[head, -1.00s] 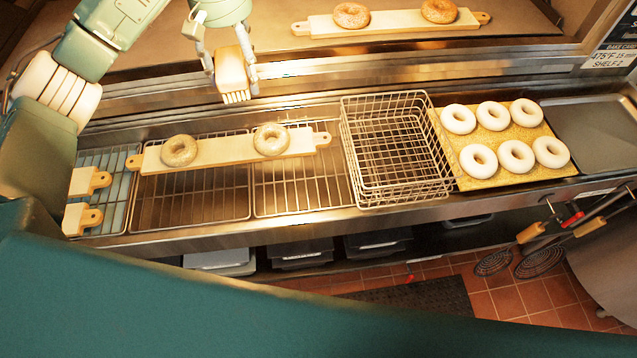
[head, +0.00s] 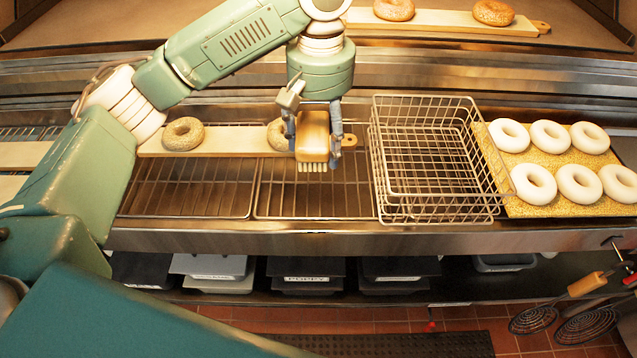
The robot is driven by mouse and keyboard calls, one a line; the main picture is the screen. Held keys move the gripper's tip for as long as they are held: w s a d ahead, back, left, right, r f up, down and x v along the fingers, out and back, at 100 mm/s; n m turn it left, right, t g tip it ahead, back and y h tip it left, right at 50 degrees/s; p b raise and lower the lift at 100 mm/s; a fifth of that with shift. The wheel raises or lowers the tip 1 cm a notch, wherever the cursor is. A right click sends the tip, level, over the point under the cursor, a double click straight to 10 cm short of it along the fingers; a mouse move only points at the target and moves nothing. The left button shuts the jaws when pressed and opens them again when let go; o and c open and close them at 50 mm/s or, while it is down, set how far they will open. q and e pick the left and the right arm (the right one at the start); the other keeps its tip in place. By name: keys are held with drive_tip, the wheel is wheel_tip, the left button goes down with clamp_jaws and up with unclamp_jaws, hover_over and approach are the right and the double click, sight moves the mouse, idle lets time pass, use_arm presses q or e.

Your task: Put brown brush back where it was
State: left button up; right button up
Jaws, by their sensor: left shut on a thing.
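The brown brush (head: 313,137) has a wooden body and pale bristles that point down toward the front. My left gripper (head: 316,132) is shut on it, one finger at each side. The brush is in front of the right end of a wooden board (head: 232,140) and hides part of that board and part of a bagel (head: 277,134). It appears to be above the wire racks; I cannot tell its exact height. My right gripper is not in view.
A wire basket (head: 430,165) stands just right of the brush. Right of it, several white dough rings lie on a yellow board (head: 520,209). Wire racks (head: 190,190) below the wooden board are bare in front. Another board (head: 450,20) with bagels lies at the back.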

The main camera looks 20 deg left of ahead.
use_arm(q)
hover_over(319, 191)
wheel_tip(319, 191, down, 8)
drive_tip(key=shift+r+p, duration=0.1)
drive_tip(key=shift+p, duration=0.25)
drive_tip(key=shift+f, duration=2.25)
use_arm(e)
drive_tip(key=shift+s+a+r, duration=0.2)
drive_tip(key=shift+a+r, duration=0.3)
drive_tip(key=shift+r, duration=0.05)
use_arm(q)
drive_tip(key=shift+p, duration=0.35)
drive_tip(key=o, duration=1.3)
drive_tip(key=shift+f, duration=0.1)
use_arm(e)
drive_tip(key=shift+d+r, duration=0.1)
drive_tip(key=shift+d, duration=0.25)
